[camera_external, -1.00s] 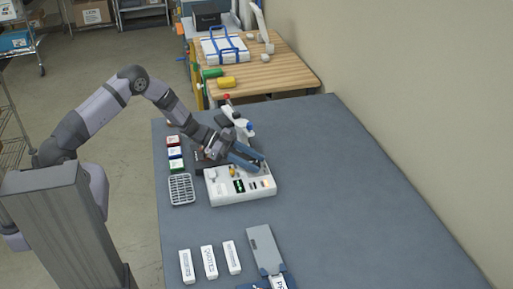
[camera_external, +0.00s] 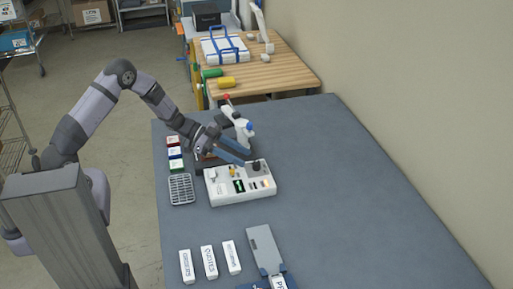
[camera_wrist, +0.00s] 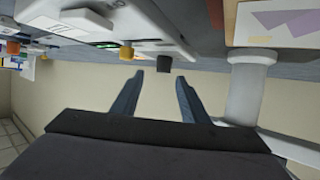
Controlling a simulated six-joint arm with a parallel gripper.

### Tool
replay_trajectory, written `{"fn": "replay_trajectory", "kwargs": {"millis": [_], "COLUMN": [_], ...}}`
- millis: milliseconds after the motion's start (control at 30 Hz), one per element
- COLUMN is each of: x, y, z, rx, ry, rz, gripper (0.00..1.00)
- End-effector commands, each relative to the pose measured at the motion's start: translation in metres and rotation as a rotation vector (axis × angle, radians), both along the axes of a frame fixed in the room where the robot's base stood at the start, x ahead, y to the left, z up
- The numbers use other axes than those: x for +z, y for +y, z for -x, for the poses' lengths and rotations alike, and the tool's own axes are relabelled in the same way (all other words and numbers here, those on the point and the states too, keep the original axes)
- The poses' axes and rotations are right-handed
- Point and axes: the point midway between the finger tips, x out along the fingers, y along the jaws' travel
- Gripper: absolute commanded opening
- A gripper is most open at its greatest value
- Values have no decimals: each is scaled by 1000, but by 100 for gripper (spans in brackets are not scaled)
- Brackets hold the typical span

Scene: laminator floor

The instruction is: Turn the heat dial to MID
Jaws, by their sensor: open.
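A white control box (camera_external: 222,192) sits on the blue-grey table. A dark round knob (camera_external: 256,166) stands near its back right corner, and it also shows in the wrist view (camera_wrist: 163,63). A smaller yellow knob (camera_external: 233,173) is left of it, also in the wrist view (camera_wrist: 126,53). I cannot read any dial label or setting, so which knob is the heat dial is not certain. My gripper (camera_external: 247,159) is open and tilted, its blue fingers beside the dark knob. In the wrist view my fingertips (camera_wrist: 159,77) stand apart, with the dark knob just beyond the gap.
A dark machine with a white lever (camera_external: 240,125) stands behind the box. A grey tray (camera_external: 181,190) and colored boxes (camera_external: 174,153) are at the left. White labelled packs (camera_external: 209,262) and a grey-blue device (camera_external: 263,248) lie in front. The table's right side is clear.

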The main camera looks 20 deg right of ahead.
Motion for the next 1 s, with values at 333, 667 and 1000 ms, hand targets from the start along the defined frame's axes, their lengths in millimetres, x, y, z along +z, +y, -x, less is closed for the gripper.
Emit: {"fn": "replay_trajectory", "kwargs": {"millis": [333, 667, 1000], "x": [36, 34, 2], "y": [-21, -1, 12], "z": [89, 62, 22], "rx": [-118, 311, 485], "ry": [-43, 81, 8], "rz": [135, 64, -7], "gripper": [41, 41, 41]}}
